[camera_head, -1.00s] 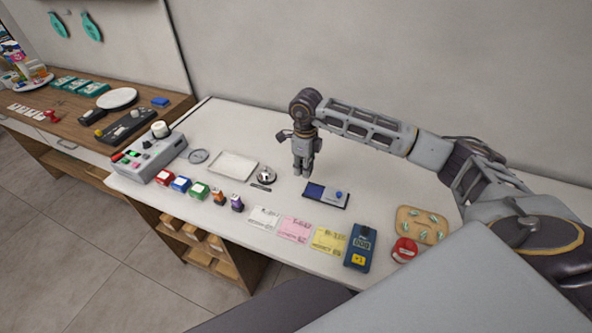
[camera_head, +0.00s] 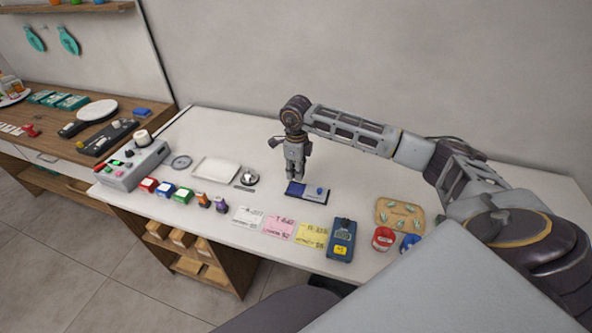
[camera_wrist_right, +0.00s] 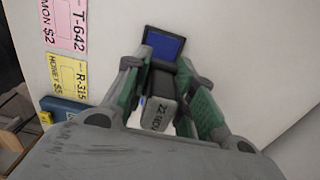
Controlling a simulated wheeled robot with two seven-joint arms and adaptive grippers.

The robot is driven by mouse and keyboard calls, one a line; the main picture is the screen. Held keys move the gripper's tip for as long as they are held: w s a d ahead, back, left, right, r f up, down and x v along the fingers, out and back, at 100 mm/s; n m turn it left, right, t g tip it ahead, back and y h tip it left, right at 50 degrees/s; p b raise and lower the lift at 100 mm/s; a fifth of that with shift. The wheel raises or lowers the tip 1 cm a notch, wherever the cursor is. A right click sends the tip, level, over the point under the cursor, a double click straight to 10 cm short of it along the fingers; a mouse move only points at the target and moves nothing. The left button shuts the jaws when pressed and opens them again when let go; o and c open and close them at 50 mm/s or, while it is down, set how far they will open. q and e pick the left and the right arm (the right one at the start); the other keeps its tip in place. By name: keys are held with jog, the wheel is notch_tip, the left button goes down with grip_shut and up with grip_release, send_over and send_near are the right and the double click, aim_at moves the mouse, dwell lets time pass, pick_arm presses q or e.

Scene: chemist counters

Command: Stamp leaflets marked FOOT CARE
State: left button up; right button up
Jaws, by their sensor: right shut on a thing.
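The pad's blue face (camera_wrist_right: 165,45) shows just beyond the fingers. I cannot tell whether the block touches the pad. White (camera_head: 247,216), pink (camera_head: 279,226) and yellow (camera_head: 311,235) cards lie in a row at the front. I cannot read FOOT CARE on any. My left gripper is not in view.
Several small coloured-top items (camera_head: 183,194) stand left of the cards. A white tray (camera_head: 216,169) and a silver bell (camera_head: 249,177) lie behind them. A blue handheld device (camera_head: 341,240), a red tin (camera_head: 383,239) and a wooden board (camera_head: 384,217) are at right. The counter's back is clear.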

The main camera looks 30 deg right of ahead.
aim_at(296, 189)
jog(key=shift+f, duration=0.45)
jog(key=shift+f+b, duration=0.3)
jog(key=shift+b, duration=0.05)
jog(key=shift+f+b, duration=0.85)
jog(key=shift+f, duration=1.3)
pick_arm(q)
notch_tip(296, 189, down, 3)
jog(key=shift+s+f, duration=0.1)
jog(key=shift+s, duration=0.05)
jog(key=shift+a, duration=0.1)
